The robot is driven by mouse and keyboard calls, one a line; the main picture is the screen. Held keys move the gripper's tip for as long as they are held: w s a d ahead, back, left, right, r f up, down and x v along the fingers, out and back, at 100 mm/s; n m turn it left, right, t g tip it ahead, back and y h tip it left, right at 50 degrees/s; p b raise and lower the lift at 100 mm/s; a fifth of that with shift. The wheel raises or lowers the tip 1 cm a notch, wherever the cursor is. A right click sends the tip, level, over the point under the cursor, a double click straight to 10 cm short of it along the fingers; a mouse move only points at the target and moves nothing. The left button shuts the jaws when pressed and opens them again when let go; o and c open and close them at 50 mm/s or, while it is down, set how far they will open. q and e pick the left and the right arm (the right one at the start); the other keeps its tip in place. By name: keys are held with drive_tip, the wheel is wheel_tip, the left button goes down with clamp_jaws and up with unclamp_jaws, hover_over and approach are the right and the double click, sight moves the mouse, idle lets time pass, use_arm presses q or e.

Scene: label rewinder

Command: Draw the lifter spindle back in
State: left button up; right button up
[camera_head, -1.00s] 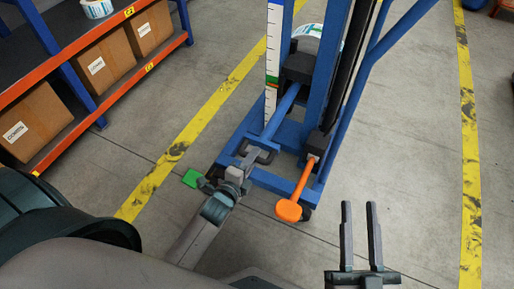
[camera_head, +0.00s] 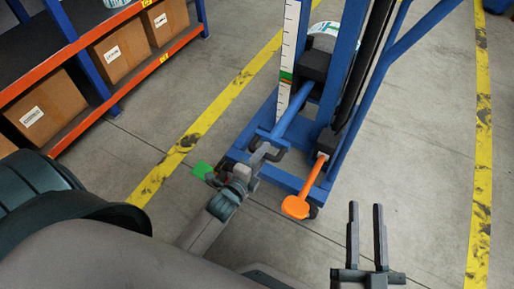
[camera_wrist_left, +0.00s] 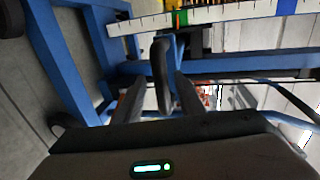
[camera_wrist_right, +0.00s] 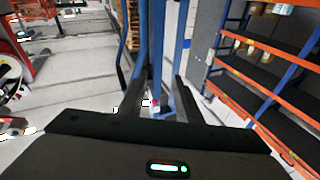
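The blue lifter (camera_head: 334,105) stands ahead of me, with a dark block (camera_head: 313,67) on its mast. A white label roll (camera_head: 322,36) shows behind the block, so the spindle there is mostly hidden. A blue bar (camera_head: 294,113) slopes from the block toward me, with a dark handle at its near end. My left gripper (camera_head: 262,158) is at this handle. In the left wrist view the dark handle (camera_wrist_left: 162,75) lies between the two spread fingers, with gaps showing. My right gripper (camera_head: 367,228) is open and empty, right of the lifter's base.
An orange pedal-like lever (camera_head: 296,206) sticks out toward me from the base. A shelf with cardboard boxes (camera_head: 120,53) stands at the left. Floor between the lifter and the right yellow line (camera_head: 480,170) is clear.

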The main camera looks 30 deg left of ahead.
use_arm(q)
drive_tip(key=shift+s, duration=0.15)
